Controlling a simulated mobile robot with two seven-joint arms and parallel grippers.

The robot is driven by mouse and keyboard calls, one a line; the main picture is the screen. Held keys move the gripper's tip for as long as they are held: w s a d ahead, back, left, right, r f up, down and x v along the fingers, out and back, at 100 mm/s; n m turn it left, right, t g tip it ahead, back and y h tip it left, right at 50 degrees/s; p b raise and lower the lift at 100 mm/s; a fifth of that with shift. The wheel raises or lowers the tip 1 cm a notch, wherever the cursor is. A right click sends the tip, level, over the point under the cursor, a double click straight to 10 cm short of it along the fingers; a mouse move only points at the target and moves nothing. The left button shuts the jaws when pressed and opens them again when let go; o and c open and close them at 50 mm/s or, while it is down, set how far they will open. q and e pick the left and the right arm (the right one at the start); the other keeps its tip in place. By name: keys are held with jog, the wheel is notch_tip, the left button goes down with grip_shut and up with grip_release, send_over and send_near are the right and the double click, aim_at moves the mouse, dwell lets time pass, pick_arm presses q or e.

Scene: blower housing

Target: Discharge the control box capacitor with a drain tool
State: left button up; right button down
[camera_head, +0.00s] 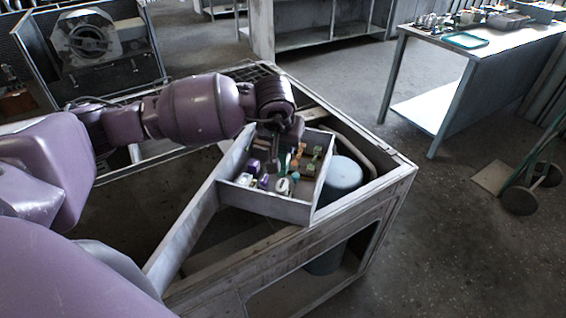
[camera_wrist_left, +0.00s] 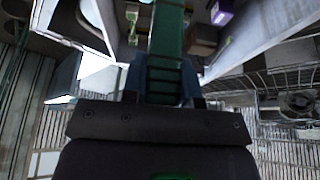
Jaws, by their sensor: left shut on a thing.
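The control box (camera_head: 265,206) is an open grey metal box on the housing frame, with several small coloured parts inside. A white oval part (camera_head: 282,186) lies near its front wall; I cannot tell for certain which part is the capacitor. My left gripper (camera_head: 284,138) is at the back of the box, over its inside, and mostly dark in the head view. In the left wrist view it is shut on a green drain tool (camera_wrist_left: 167,35) with a ridged handle. The tool's tip is not clear, so contact cannot be told. My right gripper is not in view.
The open housing frame (camera_head: 395,176) surrounds the box, with a blue-grey cylinder (camera_head: 343,176) to its right. A workbench (camera_head: 500,52) with a green tray (camera_head: 465,40) stands at the back right. A blower unit (camera_head: 90,42) is at the back left.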

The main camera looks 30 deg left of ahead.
pick_arm(q)
jog(key=shift+r, duration=0.9)
jog(key=shift+r+p, duration=0.4)
jog(key=shift+r, duration=0.65)
